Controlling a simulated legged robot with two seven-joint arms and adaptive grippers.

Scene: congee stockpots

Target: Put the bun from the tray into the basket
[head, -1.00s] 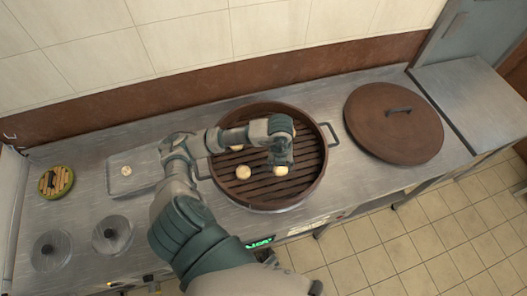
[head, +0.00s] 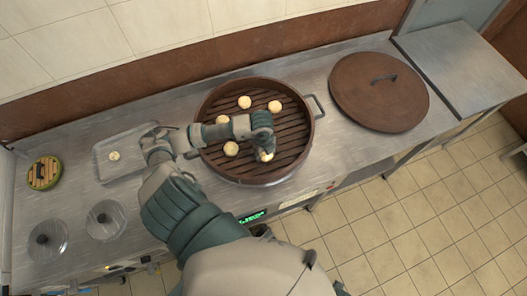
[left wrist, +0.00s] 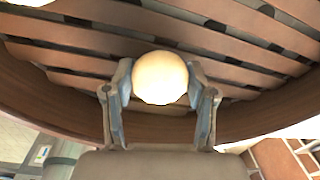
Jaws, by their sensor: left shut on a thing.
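The basket (head: 203,158) is a round brown steamer with dark slats. Several pale buns lie in it, one of them near the left side (head: 231,148). My left gripper (head: 265,152) is inside the basket near its front rim, shut on a round bun (head: 266,156). In the left wrist view this bun (left wrist: 160,78) sits between the two fingers (left wrist: 160,95), over the slats and close to the wall. I cannot tell whether it touches the slats. The metal tray (head: 133,141) at left holds another bun (head: 114,156). My right gripper is not in view.
A large brown lid (head: 375,95) lies on the counter right of the basket. Two round metal lids with black knobs (head: 48,240) (head: 105,219) are at the front left. A small green-rimmed round item (head: 44,173) is at the far left. The right counter (head: 465,65) is clear.

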